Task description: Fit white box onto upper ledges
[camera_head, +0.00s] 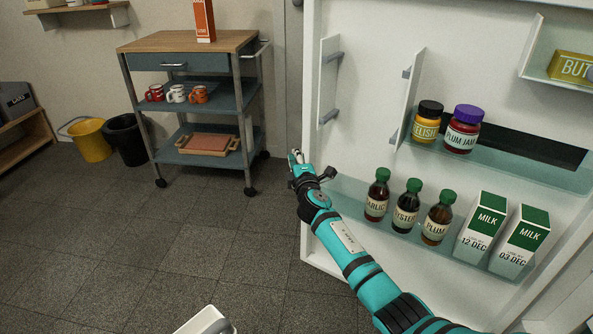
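A white open-topped box-like object (205,324) with a grey part at its right shows at the bottom edge of the view. Most of it is cut off, and I cannot tell what supports it. The upper ledges are small grey ledges on two upright white panels inside the fridge door, the left panel (329,84) and the right panel (409,90). The gap between the panels looks empty. My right gripper (301,165) is at the door's left edge, below the left panel, with nothing visible in it. Its finger opening is unclear. My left gripper is out of view.
The door's middle shelf holds a relish jar (427,122) and a plum jam jar (463,129). The lower shelf holds several sauce bottles (376,196) and two milk cartons (481,228). A butter pack (572,67) is upper right. A cart (186,46) stands beyond open floor.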

